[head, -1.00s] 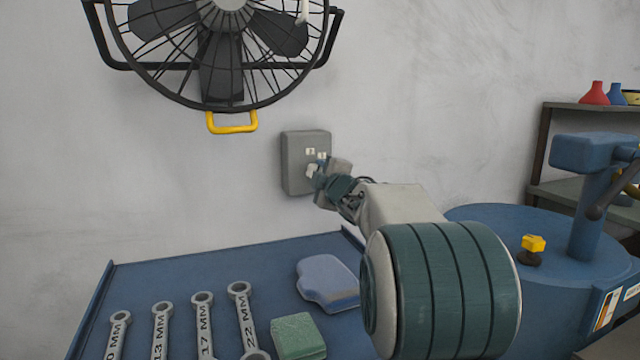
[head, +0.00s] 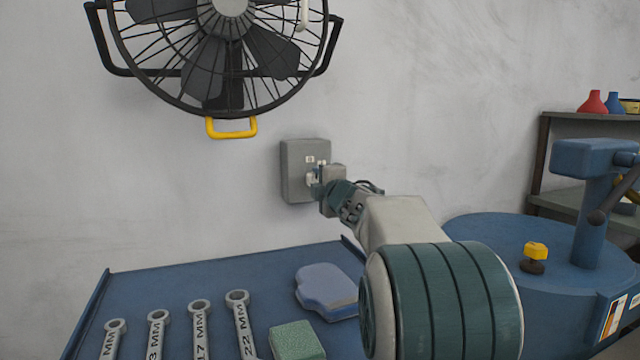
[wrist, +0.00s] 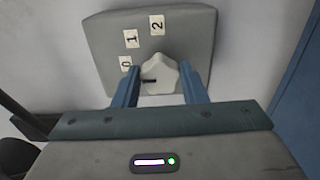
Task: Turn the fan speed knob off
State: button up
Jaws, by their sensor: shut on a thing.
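The grey fan control box (head: 297,154) is on the wall below the fan (head: 228,60). In the wrist view, the box (wrist: 195,30) has labels 0, 1 and 2 around a white lobed knob (wrist: 165,74). The knob's dark pointer mark faces left, close to the 0 label and a little below it in the picture. My gripper (head: 317,187) is at the box face. In the wrist view its two blue fingers lie on either side of the knob, shut on it. In the head view my gripper hides part of the knob.
A blue bench (head: 200,271) below holds several wrenches (head: 200,330), a green block (head: 296,341) and a blue-grey item (head: 322,285). A blue machine (head: 545,235) with a yellow knob (head: 536,251) stands right. The wall around the box is clear.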

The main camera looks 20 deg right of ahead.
jog(key=o, duration=1)
jog(key=s+p, duration=0.1)
jog(key=s, duration=1.2)
jog(key=shift+s, duration=0.4)
